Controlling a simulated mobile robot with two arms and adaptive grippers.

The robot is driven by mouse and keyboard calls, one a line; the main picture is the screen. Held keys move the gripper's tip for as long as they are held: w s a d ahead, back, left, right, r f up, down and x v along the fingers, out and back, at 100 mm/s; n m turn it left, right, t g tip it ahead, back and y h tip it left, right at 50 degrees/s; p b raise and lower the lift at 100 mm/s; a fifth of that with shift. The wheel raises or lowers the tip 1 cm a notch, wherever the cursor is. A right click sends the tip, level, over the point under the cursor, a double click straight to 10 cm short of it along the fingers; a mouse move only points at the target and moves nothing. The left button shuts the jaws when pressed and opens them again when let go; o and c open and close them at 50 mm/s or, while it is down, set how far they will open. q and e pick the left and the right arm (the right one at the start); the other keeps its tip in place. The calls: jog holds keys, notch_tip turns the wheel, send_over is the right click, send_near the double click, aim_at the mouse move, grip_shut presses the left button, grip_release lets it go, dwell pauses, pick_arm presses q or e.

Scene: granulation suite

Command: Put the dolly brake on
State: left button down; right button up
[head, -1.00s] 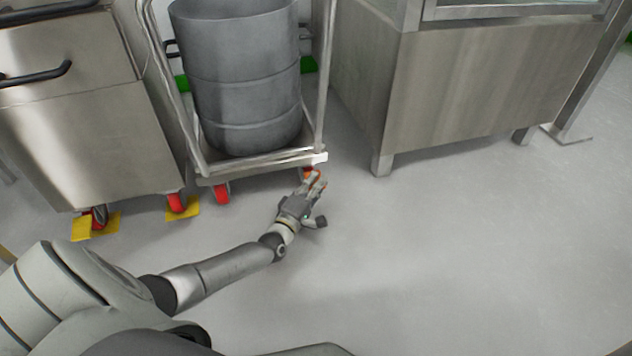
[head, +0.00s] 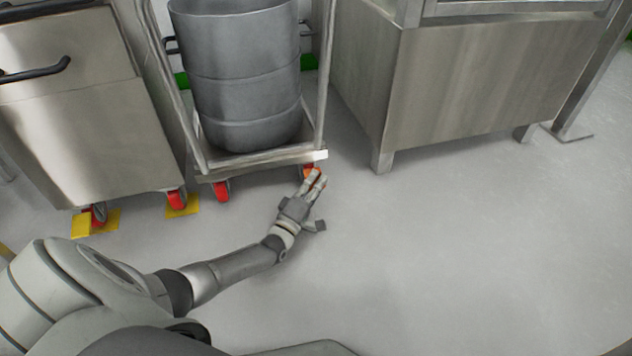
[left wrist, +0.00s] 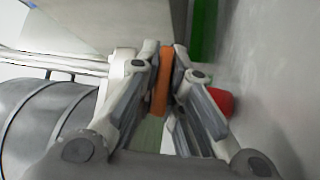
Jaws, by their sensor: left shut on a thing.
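The dolly (head: 265,160) stands on the floor in the head view and carries a large grey drum (head: 240,80). Its front right caster has an orange brake pedal, seen in the left wrist view (left wrist: 162,92) between my fingers. A red part of a wheel (left wrist: 222,101) shows just right of the fingers there. My left gripper (head: 313,179) is low at the dolly's front right corner. It is shut on the orange brake pedal, with a finger on either side. Whether the pedal is pressed down I cannot tell. My right gripper is not in view.
A steel cabinet (head: 70,130) on red casters with yellow floor pieces (head: 183,208) stands left of the dolly. A larger steel cabinet (head: 470,90) stands to the right on short legs. The floor (head: 430,260) in front is clear.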

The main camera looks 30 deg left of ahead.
pick_arm(q)
jog(key=c, duration=1.8)
grip_release()
jog(key=shift+f, duration=0.1)
jog(key=shift+c, duration=0.2)
jog(key=shift+r, duration=0.2)
